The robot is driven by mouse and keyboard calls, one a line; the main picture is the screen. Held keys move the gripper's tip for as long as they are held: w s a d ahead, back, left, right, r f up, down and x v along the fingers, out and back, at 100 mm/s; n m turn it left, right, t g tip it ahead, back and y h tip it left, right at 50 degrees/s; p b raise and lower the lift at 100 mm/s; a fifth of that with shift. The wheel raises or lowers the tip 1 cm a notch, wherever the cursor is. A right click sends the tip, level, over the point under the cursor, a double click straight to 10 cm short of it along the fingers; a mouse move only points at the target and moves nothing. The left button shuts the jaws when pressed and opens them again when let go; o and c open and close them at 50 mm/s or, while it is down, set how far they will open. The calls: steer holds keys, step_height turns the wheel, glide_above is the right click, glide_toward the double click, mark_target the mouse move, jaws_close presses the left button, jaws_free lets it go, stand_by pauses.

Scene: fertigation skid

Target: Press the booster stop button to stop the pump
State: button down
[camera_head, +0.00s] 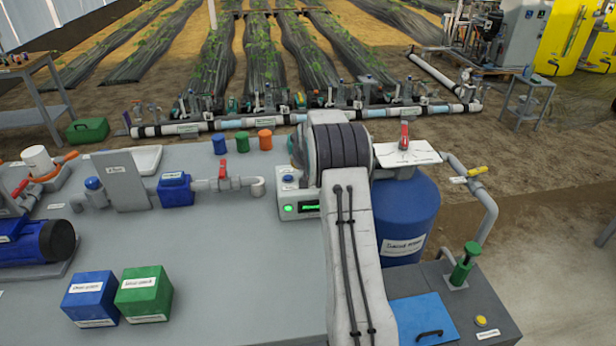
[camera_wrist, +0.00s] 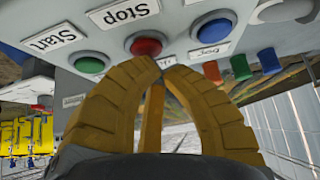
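The red stop button (camera_wrist: 147,46) shows in the wrist view on a grey control box, beside a "Stop" label (camera_wrist: 124,13). The green start button (camera_wrist: 90,63) is to its left, with a "Start" label (camera_wrist: 52,40). A blue button (camera_wrist: 211,31) is to its right. My gripper (camera_wrist: 159,65) has ochre ribbed fingers whose tips converge and look shut, with nothing seen between them. The tips are just below the red button in the picture; I cannot tell whether they touch it. In the head view, my arm hides the gripper and part of the control box (camera_head: 299,205), which has a lit green display.
A blue tank (camera_head: 408,215) stands just right of my arm, with a red-handled valve (camera_head: 404,137) above it. A red valve (camera_head: 222,172) and pipe lie left of the box. Green (camera_head: 145,293) and blue (camera_head: 91,298) boxes sit on the grey bench (camera_head: 240,270).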

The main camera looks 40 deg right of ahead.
steer(key=shift+f+b, duration=0.4)
stand_by(0.9)
steer(key=shift+r, duration=0.15)
steer(key=shift+r+p, duration=0.45)
steer(key=shift+r, duration=0.2)
steer(key=shift+r+p, duration=1.6)
steer(key=shift+r, duration=0.9)
